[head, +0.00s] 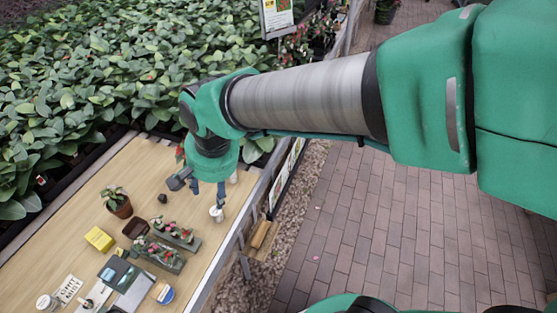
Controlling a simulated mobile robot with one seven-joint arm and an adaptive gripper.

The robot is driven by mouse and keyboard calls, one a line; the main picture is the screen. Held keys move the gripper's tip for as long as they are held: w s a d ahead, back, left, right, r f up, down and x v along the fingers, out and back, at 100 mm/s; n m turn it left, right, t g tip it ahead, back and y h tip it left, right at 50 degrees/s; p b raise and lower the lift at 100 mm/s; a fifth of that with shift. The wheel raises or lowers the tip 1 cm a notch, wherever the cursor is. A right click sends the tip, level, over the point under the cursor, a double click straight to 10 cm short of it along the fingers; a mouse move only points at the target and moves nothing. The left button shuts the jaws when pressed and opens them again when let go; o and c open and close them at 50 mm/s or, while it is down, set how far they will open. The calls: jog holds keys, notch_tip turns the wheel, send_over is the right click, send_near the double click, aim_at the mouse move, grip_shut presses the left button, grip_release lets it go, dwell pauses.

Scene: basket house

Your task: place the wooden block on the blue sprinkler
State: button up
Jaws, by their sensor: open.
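My gripper (208,192) hangs over the far right part of the wooden table, with its two dark fingers apart and nothing seen between them. A white cup-like thing (217,213) stands just below the right finger; I cannot tell if they touch. A blue-grey thing (178,180) shows just left of the fingers; it may be the blue sprinkler, but its shape is unclear and partly hidden by my arm. A brown, wood-coloured piece (261,235) lies on a low ledge right of the table; I cannot tell if it is the wooden block.
On the table (85,212) are a potted plant (117,204), a yellow block-like thing (99,239), a brown tray (136,228), flower planters (158,254) and a blue-white tin (163,293). Dense plants (90,80) border the table. Brick paving (370,225) is clear at right.

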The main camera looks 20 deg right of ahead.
jog(key=s+d+r+n+t, duration=0.1)
jog(key=s+d+r, duration=0.1)
jog(key=s+d, duration=0.2)
jog(key=s+d+r+n+t+h, duration=0.1)
jog(key=s+d+r, duration=0.2)
jog(key=d, duration=0.4)
jog(key=s+d+r+n+t, duration=0.1)
jog(key=s+d+r+n, duration=0.1)
jog(key=s+d, duration=0.3)
jog(key=shift+d+r, duration=0.65)
jog(key=shift+r, duration=0.1)
